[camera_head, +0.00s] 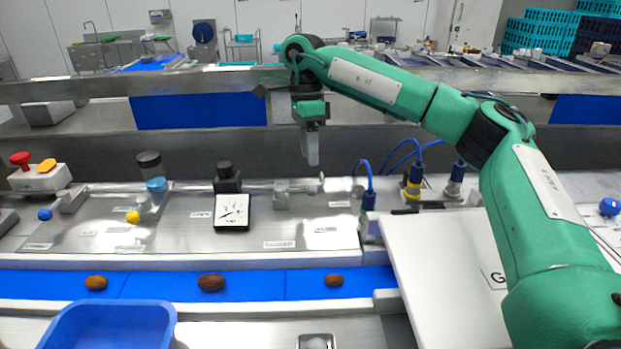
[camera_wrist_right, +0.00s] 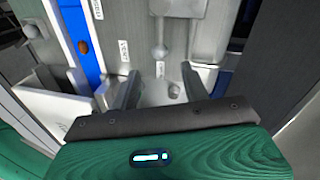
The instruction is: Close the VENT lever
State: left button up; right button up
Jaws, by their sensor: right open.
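A metal lever with a round ball knob (camera_head: 321,179) projects to the right from a small steel valve body (camera_head: 281,194) on the steel panel, right of a square gauge. In the right wrist view, the lever's ball knob (camera_wrist_right: 159,52) lies just beyond the fingertips. My right gripper (camera_head: 311,160) points down above and behind the lever in the head view. In the wrist view, its fingers (camera_wrist_right: 158,86) are apart with nothing held between them. My left gripper is out of view.
A black-capped gauge (camera_head: 232,211) stands left of the lever. Blue cables with plugs (camera_head: 368,195) rise to its right. A blue belt (camera_head: 250,285) carrying brown dates runs in front, with a blue tray (camera_head: 108,325) nearer. A white board (camera_head: 440,270) lies right.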

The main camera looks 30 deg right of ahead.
aim_at(311, 185)
jog(key=f, duration=0.2)
jog(key=s+f+p, duration=0.1)
jog(key=f, duration=0.1)
jog(key=f+p, duration=0.1)
jog(key=f, duration=0.1)
jog(key=shift+s+a+f, duration=0.15)
jog(key=shift+s+f, duration=0.1)
jog(key=shift+f, duration=0.6)
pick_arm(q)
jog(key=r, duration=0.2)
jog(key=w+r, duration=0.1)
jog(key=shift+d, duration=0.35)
pick_arm(e)
jog(key=shift+c, duration=0.5)
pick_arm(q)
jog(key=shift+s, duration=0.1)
pick_arm(e)
grip_shut()
